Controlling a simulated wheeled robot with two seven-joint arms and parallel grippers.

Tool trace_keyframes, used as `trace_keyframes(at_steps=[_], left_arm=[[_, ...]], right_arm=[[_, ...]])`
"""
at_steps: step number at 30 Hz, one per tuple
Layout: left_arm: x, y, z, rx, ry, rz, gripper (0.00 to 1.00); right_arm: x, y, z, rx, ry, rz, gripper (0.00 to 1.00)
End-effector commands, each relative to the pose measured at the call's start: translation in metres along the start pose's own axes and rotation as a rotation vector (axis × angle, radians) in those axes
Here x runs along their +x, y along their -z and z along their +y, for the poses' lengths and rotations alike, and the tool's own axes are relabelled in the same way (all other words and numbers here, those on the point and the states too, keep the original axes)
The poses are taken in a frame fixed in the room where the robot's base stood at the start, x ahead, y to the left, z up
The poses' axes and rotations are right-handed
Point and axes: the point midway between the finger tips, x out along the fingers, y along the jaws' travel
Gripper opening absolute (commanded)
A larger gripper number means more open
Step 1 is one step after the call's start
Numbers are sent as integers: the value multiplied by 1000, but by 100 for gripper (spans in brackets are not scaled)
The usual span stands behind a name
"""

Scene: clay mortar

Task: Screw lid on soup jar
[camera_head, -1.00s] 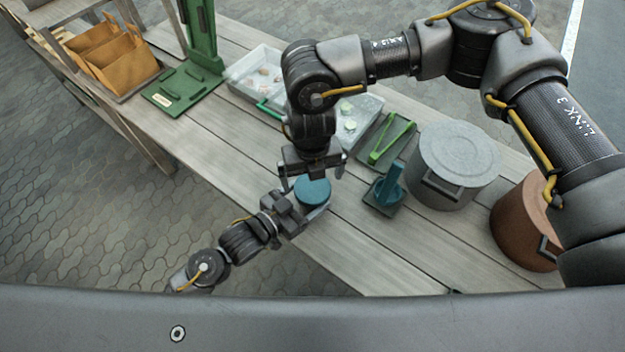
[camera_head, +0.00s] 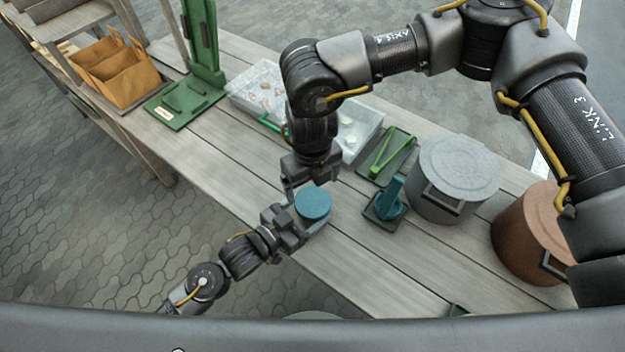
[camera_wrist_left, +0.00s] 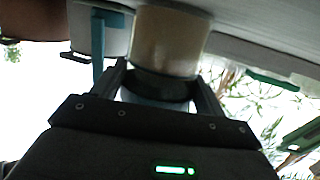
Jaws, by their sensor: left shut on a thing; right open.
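A round teal lid (camera_head: 313,203) sits on top of the soup jar near the table's front edge. In the left wrist view, which is upside down, the jar (camera_wrist_left: 168,42) shows clear walls and tan contents, with a dark band at its lid end. My left gripper (camera_head: 303,222) is shut on the jar from the front left. My right gripper (camera_head: 311,184) is open, just behind and above the lid, pointing down. Its fingers are partly hidden, so I cannot tell whether they touch the lid. The lid hides most of the jar in the head view.
To the right stand a teal holder (camera_head: 388,203), a grey lidded pot (camera_head: 458,172) and a brown pot (camera_head: 535,232). Behind are a green tong-like tool (camera_head: 388,150) and a clear tray (camera_head: 258,82). A green stand (camera_head: 203,75) is at far left.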

Motion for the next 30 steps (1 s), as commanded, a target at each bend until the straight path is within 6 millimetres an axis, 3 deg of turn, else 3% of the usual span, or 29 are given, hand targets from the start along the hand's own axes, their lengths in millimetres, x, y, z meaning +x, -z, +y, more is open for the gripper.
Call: trace_keyframes(at_steps=[15,28,30], left_arm=[[0,1,0,0,0,2,9],[0,1,0,0,0,2,9],[0,1,0,0,0,2,9]], right_arm=[[67,1,0,1,0,3,88],[74,1,0,1,1,2,88],[74,1,0,1,1,2,79]])
